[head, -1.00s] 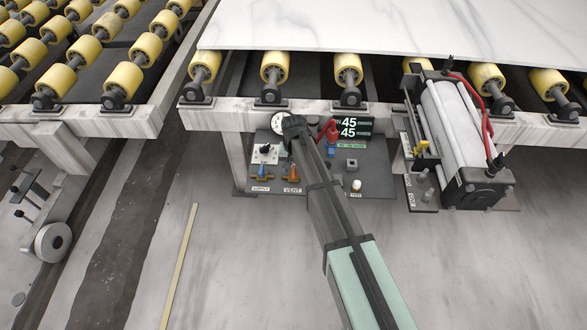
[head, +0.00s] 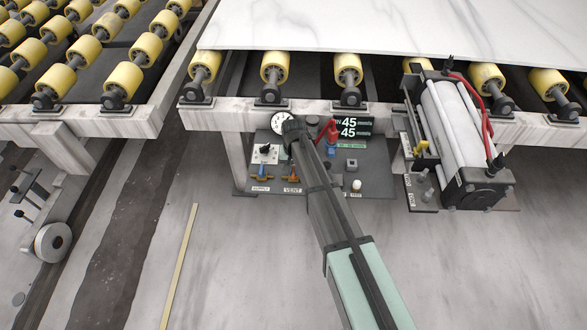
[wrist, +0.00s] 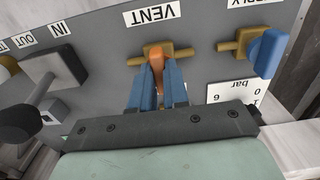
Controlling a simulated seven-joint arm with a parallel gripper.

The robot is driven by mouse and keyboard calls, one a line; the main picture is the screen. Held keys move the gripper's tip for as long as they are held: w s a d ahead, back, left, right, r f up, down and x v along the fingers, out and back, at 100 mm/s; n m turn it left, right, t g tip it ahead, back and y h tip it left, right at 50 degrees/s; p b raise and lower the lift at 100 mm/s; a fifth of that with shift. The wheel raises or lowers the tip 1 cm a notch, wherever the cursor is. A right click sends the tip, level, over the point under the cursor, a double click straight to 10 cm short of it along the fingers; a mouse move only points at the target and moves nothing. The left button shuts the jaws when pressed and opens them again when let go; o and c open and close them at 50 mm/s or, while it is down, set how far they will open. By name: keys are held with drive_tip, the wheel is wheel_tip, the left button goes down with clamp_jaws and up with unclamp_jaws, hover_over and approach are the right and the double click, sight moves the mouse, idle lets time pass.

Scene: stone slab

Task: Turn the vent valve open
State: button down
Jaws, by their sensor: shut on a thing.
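The vent valve in the wrist view has an orange handle (wrist: 156,58) on a brass body (wrist: 140,57), beside an upside-down VENT label (wrist: 150,15). My gripper (wrist: 158,78) has its two blue fingers closed on either side of the handle, which lies across the brass body. In the head view, the vent valve (head: 292,178) shows as a small orange and brass piece just above its VENT label. My arm's dark end lies over the panel, and the grip itself is hard to make out there.
The supply valve with a blue handle (wrist: 268,52) sits close by on the same grey panel (head: 375,182). A gauge (head: 282,122), a red-handled blue part (head: 332,143) and a display (head: 353,126) are near.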

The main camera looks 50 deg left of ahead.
idle(0.4)
drive_tip(key=m, duration=0.4)
drive_tip(key=shift+m, duration=0.4)
drive_tip(key=m, duration=0.9)
drive_tip(key=shift+m, duration=2.1)
drive_tip(key=c, duration=1.1)
unclamp_jaws()
